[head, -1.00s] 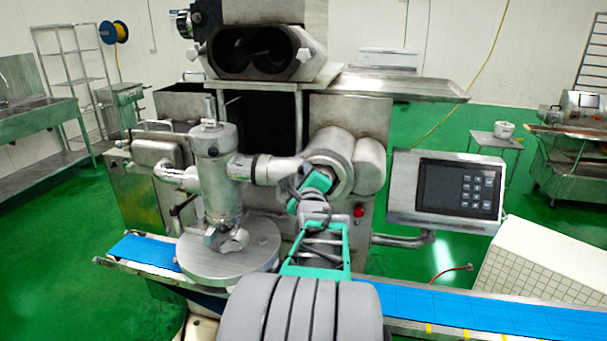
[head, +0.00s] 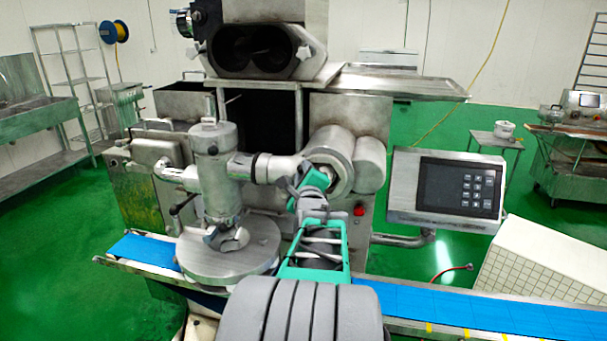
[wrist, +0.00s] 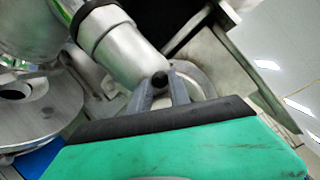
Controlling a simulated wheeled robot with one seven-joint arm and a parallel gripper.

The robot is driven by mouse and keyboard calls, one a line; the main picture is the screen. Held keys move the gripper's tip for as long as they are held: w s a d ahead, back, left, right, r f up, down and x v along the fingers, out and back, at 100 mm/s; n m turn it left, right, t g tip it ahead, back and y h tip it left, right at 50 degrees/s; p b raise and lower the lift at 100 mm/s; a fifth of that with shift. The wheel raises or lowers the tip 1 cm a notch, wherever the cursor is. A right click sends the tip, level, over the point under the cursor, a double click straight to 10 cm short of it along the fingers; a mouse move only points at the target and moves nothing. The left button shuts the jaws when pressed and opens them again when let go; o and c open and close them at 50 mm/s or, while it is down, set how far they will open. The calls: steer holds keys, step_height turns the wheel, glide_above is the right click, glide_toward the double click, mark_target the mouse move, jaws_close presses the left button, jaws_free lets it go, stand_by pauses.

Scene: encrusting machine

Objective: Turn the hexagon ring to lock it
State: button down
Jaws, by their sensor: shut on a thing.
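The hexagon ring (head: 322,169) sits where the horizontal metal pipe (head: 278,168) meets the large round cylinder of the machine. It is mostly hidden behind my teal gripper (head: 304,180) in the head view. In the wrist view, my gripper (wrist: 163,83) has its two grey fingers at the end of the silver pipe (wrist: 135,58), with a small round black part between their tips. The pale round rim (wrist: 203,79) shows just behind the fingers. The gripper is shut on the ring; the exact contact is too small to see.
The upright metal cylinder (head: 217,185) stands left of my gripper over a round plate (head: 240,255). A control panel (head: 447,190) is at the right. A blue conveyor belt (head: 450,312) runs along the front. A red button (head: 359,211) sits below the cylinder.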

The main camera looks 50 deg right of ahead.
steer(key=shift+w+a+f+n+g+y+b, duration=0.15)
steer(key=shift+f+n+g+b, duration=0.3)
steer(key=shift+n+b, duration=0.5)
steer(key=shift+w+f+n+g+y+b, duration=0.1)
steer(key=shift+w+f+n+g+b, duration=0.2)
steer(key=shift+f+n+b, duration=0.5)
steer(key=shift+w+a+f+n+g+y+b, duration=0.15)
steer(key=shift+f+n+g+b, duration=0.25)
steer(key=shift+n+b, duration=0.75)
steer(key=shift+r, duration=0.1)
steer(key=c, duration=1.2)
jaws_free()
steer(key=b+v, duration=0.1)
steer(key=v, duration=0.7)
steer(key=shift+b, duration=0.3)
steer(key=shift+d, duration=0.1)
